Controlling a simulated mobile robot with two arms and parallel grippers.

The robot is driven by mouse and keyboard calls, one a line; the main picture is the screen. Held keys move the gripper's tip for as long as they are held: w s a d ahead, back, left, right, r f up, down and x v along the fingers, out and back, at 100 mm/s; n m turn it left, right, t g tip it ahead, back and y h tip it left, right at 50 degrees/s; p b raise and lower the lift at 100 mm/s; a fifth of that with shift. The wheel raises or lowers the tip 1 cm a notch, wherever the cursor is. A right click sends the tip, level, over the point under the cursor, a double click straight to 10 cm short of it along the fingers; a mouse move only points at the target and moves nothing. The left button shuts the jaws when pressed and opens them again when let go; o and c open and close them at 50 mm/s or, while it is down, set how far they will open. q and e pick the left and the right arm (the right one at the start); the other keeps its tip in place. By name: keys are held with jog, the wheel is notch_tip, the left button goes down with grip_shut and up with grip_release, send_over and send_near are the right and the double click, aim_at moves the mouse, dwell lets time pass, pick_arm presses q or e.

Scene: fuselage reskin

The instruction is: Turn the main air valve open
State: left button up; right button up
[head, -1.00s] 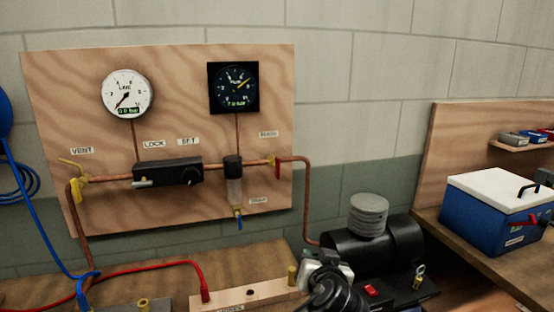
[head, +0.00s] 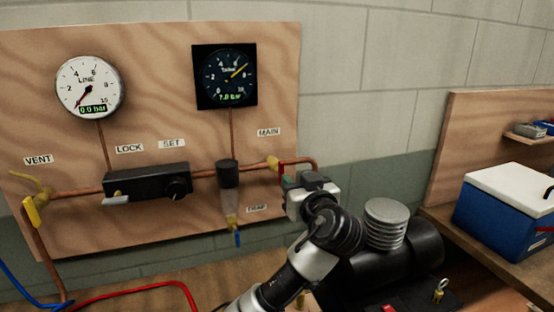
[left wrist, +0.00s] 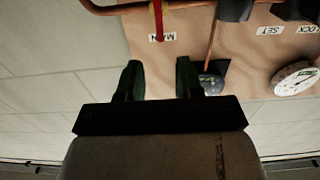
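The main air valve (head: 274,163) sits on the copper pipe under the MAIN label, with a yellow body and a red lever (head: 281,173) hanging down. In the left wrist view the red lever (left wrist: 158,20) lies ahead of the fingertips, in line with the gap between them. My left gripper (head: 300,181) is just right of the lever in the head view, and partly covers the pipe behind it. In the left wrist view the left gripper (left wrist: 159,72) is open and its gap is empty. My right gripper is not in view.
The LINE gauge (head: 89,87) reads 0.0 bar and the dark tank gauge (head: 225,77) reads 7.0 bar. A black regulator (head: 147,181) and a filter bowl (head: 229,190) are left of the valve. A black compressor (head: 400,262) stands below right.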

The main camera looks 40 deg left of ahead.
aim_at(283, 165)
pick_arm(q)
jog(key=p+x, duration=0.2)
jog(key=x, duration=0.6)
jog(key=shift+a+r+p, duration=0.15)
jog(key=shift+a+p, duration=0.05)
jog(key=shift+p, duration=0.15)
jog(key=shift+w+a, duration=0.2)
jog(key=shift+a, duration=0.05)
jog(key=shift+w+a, duration=0.1)
jog(key=shift+a, duration=0.05)
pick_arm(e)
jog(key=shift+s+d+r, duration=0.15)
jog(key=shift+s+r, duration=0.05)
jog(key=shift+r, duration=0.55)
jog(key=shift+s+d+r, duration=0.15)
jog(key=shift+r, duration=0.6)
pick_arm(q)
jog(key=c, duration=0.6)
grip_shut()
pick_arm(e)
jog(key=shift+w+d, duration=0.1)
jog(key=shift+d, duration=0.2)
